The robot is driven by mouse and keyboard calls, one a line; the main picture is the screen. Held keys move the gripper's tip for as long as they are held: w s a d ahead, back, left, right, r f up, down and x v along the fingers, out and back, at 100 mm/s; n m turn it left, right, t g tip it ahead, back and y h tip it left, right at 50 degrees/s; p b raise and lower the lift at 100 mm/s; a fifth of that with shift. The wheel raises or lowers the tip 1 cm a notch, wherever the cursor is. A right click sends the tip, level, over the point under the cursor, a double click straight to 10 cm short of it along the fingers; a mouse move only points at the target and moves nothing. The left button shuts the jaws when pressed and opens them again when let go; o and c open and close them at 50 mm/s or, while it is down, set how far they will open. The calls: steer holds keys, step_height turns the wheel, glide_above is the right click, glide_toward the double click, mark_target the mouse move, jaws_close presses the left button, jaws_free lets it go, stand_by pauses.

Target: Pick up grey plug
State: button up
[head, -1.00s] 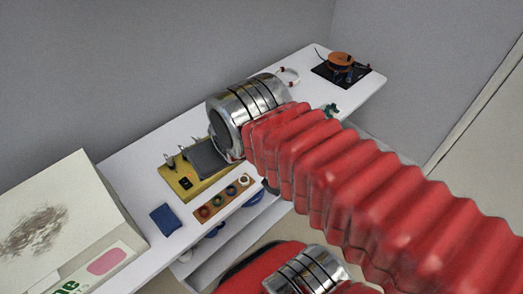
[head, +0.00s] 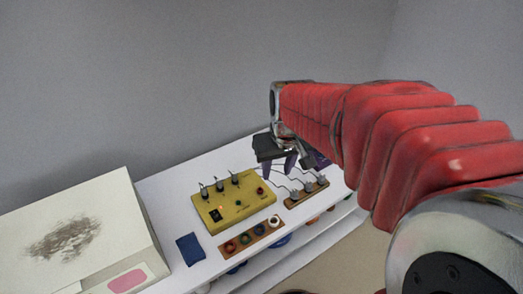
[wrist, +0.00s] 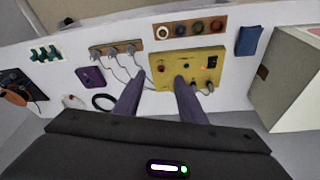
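Grey plugs (head: 308,187) stand in a row in a wooden rack (head: 290,204), with thin cables running from them; in the wrist view these grey plugs (wrist: 112,50) sit at the upper left. A yellow box (head: 257,204) lies left of the rack, with grey connectors (head: 219,184) along its far edge. My gripper (head: 279,167) hangs above the table behind the rack. Its two purple fingers are apart and empty. In the wrist view the open gripper (wrist: 160,95) has one finger overlapping the yellow box and the other near the cables.
A wooden strip with coloured rings (head: 251,237), a blue cloth (head: 190,249) and a large white box (head: 90,235) are on the left side of the white table. A purple device (wrist: 90,77) lies near the rack. Orange and black gear (wrist: 15,90) is farther along.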

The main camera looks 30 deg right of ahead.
steer(key=m+g, duration=0.1)
glide_above(296, 190)
steer(key=s, duration=0.2)
step_height(296, 190, down, 8)
steer(key=f, duration=0.1)
steer(key=shift+a+r, duration=0.25)
steer(key=shift+a, duration=0.2)
steer(key=shift+g, duration=0.3)
steer(key=f, duration=0.2)
steer(key=w+f, duration=0.1)
steer(key=f, duration=0.5)
steer(key=shift+w+d+f, duration=0.15)
steer(key=shift+f, duration=0.05)
steer(key=shift+f, duration=0.15)
steer(key=shift+w+d+f, duration=0.1)
steer(key=shift+w+f, duration=0.1)
steer(key=shift+f, duration=0.6)
steer(key=shift+w+d+f, duration=0.1)
steer(key=shift+w+f, duration=0.05)
steer(key=shift+f, duration=0.7)
steer(key=shift+w+d+f, duration=0.1)
steer(key=shift+w+f, duration=0.1)
steer(key=shift+f, duration=0.6)
steer(key=shift+c, duration=0.3)
